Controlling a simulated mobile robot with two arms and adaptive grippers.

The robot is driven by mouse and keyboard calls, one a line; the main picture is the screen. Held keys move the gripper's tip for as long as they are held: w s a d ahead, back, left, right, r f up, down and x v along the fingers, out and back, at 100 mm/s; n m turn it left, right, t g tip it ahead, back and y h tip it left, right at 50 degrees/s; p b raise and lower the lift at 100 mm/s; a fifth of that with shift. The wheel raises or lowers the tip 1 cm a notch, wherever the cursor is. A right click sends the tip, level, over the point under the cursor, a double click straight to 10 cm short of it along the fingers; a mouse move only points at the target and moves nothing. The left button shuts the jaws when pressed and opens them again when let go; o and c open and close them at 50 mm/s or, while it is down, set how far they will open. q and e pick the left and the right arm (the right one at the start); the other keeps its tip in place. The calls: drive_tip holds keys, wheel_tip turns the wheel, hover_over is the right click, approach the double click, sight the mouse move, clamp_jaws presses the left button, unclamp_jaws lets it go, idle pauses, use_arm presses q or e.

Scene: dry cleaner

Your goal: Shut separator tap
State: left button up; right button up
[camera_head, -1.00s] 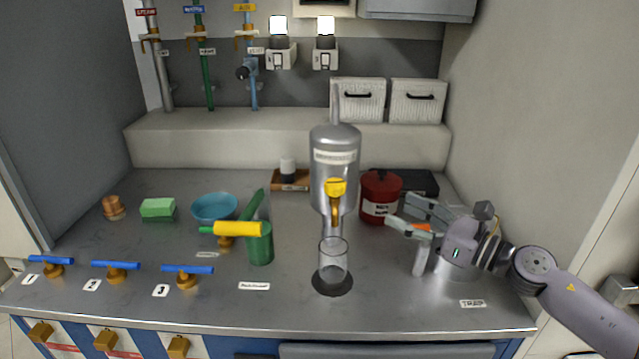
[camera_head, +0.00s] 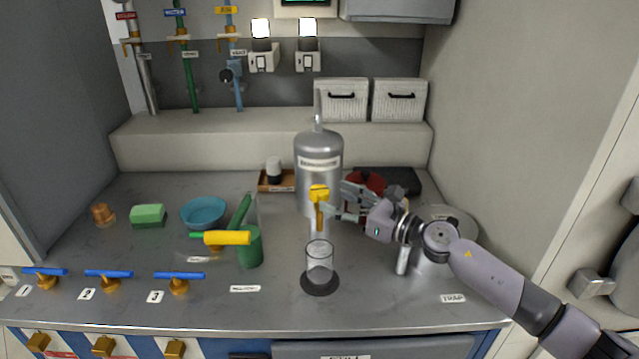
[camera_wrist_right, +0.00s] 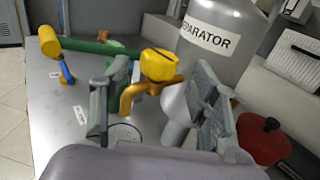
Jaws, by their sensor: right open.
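The separator (camera_head: 319,155) is a grey metal vessel standing at the middle of the counter; its label shows in the right wrist view (camera_wrist_right: 210,42). Its tap has a yellow handle (camera_head: 319,193) above a brass spout (camera_head: 319,216). In the right wrist view the yellow handle (camera_wrist_right: 158,64) and the spout (camera_wrist_right: 137,95) lie between my fingers. My right gripper (camera_head: 345,203) is open, just right of the tap, its fingers to either side in the wrist view; I cannot tell whether they touch it. A clear glass beaker (camera_head: 319,264) stands below the spout. My left gripper is not in view.
A red can (camera_head: 366,184) is behind my right gripper. Several blue-handled taps (camera_head: 109,274) line the front left. The front right counter is mostly clear.

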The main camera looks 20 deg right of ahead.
sight(326, 195)
drive_tip(key=p+x, duration=0.1)
drive_tip(key=x, duration=0.4)
drive_tip(key=shift+w+a, duration=0.25)
drive_tip(key=shift+w, duration=0.1)
drive_tip(key=shift+c, duration=0.3)
drive_tip(key=c, duration=1.1)
drive_tip(key=shift+r+p, duration=0.1)
drive_tip(key=shift+p, duration=0.25)
drive_tip(key=m+t+h+p, duration=0.1)
drive_tip(key=p, duration=0.2)
drive_tip(key=shift+r+h, duration=0.15)
drive_tip(key=shift+h, duration=0.15)
drive_tip(key=shift+m+h+p, duration=0.3)
drive_tip(key=shift+p, duration=0.35)
drive_tip(key=shift+f, duration=0.25)
